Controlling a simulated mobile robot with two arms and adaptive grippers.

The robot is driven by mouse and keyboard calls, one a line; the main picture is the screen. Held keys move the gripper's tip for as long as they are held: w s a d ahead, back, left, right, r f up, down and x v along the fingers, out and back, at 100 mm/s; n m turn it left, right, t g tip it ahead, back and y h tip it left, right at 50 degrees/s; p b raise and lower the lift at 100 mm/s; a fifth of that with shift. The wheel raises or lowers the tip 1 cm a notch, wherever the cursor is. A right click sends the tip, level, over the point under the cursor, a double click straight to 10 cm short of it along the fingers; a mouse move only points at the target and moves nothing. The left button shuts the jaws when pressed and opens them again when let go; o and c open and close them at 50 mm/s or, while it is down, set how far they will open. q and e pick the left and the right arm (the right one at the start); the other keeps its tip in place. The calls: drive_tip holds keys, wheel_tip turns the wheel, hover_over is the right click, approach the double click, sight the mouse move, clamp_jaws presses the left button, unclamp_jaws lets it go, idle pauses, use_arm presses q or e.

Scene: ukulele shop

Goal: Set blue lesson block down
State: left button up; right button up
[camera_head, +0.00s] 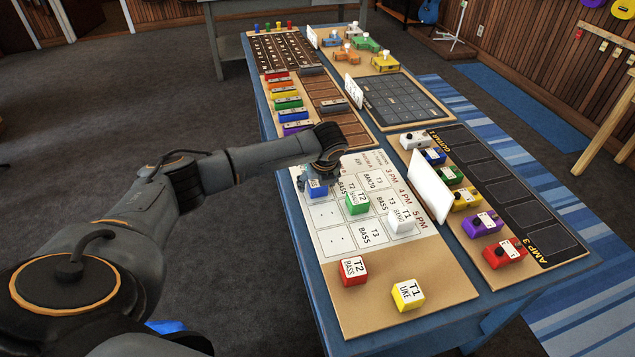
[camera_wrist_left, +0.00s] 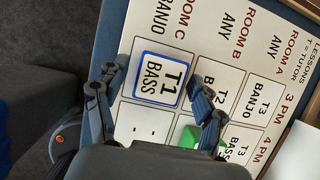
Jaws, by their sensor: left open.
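The blue lesson block (camera_head: 317,189) stands on the white lesson chart (camera_head: 330,240), in its left column near the left edge. In the left wrist view the blue block (camera_wrist_left: 160,79) shows its white top reading T1 BASS with a blue rim. My left gripper (camera_head: 319,182) is open just above and around it. In the left wrist view the two fingers of the gripper (camera_wrist_left: 154,98) stand apart on either side of the block, with gaps to it. My right gripper is not in view.
A green block (camera_head: 357,203) and a white block (camera_head: 401,220) stand on the chart. A red block (camera_head: 352,271) and a yellow block (camera_head: 408,295) stand on the bare board in front. A white upright card (camera_head: 430,188) and pedals are to the right.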

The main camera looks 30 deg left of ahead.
use_arm(q)
drive_tip(key=v, duration=1.2)
drive_tip(key=shift+r, duration=0.25)
